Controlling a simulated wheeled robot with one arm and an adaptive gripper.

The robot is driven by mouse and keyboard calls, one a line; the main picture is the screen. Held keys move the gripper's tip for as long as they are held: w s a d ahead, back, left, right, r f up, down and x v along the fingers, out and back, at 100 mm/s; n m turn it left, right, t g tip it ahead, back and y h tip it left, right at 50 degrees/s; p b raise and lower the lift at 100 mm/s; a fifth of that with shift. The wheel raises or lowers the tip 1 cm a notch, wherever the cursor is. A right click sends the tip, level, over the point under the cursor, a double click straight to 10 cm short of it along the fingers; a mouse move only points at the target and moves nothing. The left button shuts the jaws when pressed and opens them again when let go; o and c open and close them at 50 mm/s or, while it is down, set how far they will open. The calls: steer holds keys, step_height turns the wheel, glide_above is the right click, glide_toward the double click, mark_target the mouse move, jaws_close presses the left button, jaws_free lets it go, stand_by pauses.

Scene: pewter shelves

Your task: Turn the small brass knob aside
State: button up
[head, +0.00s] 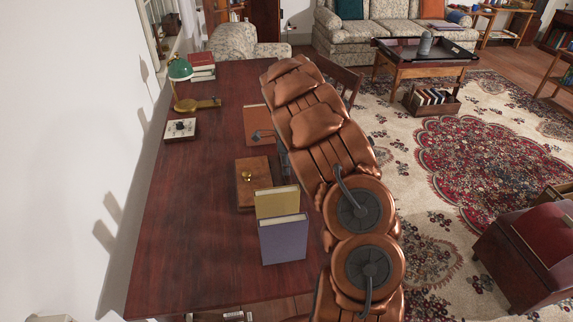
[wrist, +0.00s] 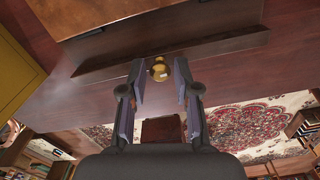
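A round, shiny brass knob (wrist: 159,70) shows in the wrist view, beside a long dark wood strip. The two fingers of my gripper (wrist: 162,82) stand apart, one on each side of this knob. I cannot tell whether either finger touches it. In the head view my arm hides this spot, and only a grey bit of my gripper (head: 283,158) shows at the desk's right edge. Another small brass knob (head: 247,176) sits on a brown wooden box (head: 246,196) on the desk. I cannot tell whether both views show the same knob.
On the desk (head: 195,235) a yellow book (head: 277,203) and a purple book (head: 283,240) stand close to the box. The desk's left part is clear.

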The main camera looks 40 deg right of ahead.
jaws_close()
steer(key=n+b, duration=0.2)
steer(key=shift+f+n, duration=0.15)
steer(key=shift+n, duration=0.25)
steer(key=n+b, duration=0.2)
steer(key=n, duration=0.2)
steer(key=shift+n+b, duration=0.3)
steer(key=shift+b, duration=0.1)
steer(key=n+b, duration=0.2)
steer(key=n, duration=0.4)
steer(key=n+b, duration=0.1)
steer(key=n, duration=0.3)
steer(key=shift+w+r+b, duration=0.1)
steer(key=shift+r+b, duration=0.15)
steer(key=shift+b, duration=0.1)
